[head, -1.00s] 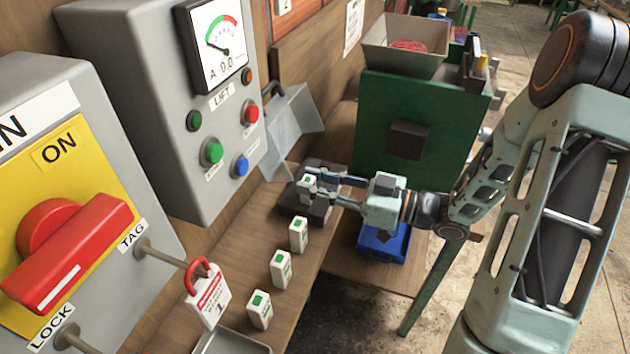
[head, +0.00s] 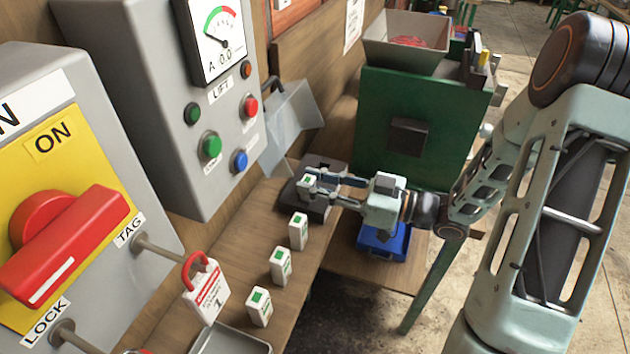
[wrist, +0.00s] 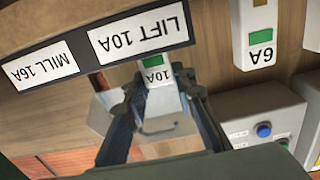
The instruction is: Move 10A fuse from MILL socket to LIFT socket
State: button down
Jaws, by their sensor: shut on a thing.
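My gripper (head: 316,184) is shut on the white 10A fuse (head: 306,182) with a green patch. It holds the fuse upright at the dark socket block (head: 318,213) on the bench. In the wrist view the fuse (wrist: 156,75), marked 10A, sits between the fingers in line with the LIFT 10A label (wrist: 139,32). The MILL 16A label (wrist: 40,67) is beside it. Both labels appear upside down. The fuse's lower end and the socket slots are hidden, so I cannot tell whether it is fully seated.
Several spare white fuses stand in a row along the bench (head: 281,266); one reads 6A in the wrist view (wrist: 258,54). The grey LIFT panel (head: 135,90) stands behind, the green machine (head: 375,110) beyond. A blue bin (head: 384,242) is under my gripper.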

jog(key=shift+f, duration=0.1)
dwell(0.3)
jog(key=c, duration=1.5)
grip_release()
jog(key=shift+c, duration=0.2)
jog(key=v, duration=1.2)
